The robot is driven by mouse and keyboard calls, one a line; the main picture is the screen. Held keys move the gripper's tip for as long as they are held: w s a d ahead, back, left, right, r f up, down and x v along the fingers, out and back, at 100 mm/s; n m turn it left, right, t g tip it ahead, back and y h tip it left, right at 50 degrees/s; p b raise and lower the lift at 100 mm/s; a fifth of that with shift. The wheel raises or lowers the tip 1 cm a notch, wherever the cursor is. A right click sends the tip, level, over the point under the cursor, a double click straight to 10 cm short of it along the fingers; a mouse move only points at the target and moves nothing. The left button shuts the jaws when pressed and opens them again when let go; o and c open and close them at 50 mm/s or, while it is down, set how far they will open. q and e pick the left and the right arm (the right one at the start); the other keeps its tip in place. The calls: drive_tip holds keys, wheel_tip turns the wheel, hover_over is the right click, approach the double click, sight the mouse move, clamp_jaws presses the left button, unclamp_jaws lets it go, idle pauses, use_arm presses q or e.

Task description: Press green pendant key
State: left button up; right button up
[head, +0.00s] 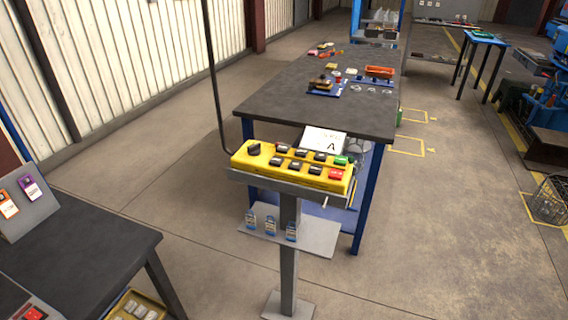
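The yellow pendant box (292,168) sits on top of a grey post in the middle of the head view. A cable rises from behind its left end. The green key (341,160) is near the right end of the box, on the far row, just above the red key (335,173). Several dark keys and a black knob (254,149) fill the rest of its face. Neither of my grippers shows in the head view, and nothing touches the pendant.
A small shelf (318,236) with tags juts from the post. A dark table (85,250) is at lower left. The floor at right is mostly clear.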

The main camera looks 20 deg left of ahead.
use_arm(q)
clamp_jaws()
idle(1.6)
